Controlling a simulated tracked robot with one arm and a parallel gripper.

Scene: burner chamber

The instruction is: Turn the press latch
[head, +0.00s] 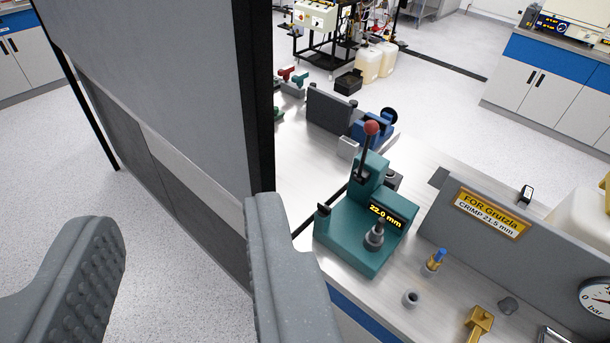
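A teal press (350,228) stands on the light bench in the head view, right of centre. Its upright lever (366,150) has a red ball knob (371,127) on top. A lit display on its front reads 22.0 mm. A small black piece (322,210) sticks up at its left corner; I cannot tell for sure that this is the latch. My gripper (181,215) is open and empty, its two grey fingers wide apart at lower left. The right finger appears left of the press in the picture, with no visible contact.
A large grey panel (160,80) with a black edge fills the upper left. On the bench are a blue vise-like device (372,130), a small blue-topped brass part (435,260), a grey ring (410,298), a brass piece (479,322) and a signed grey panel (540,250).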

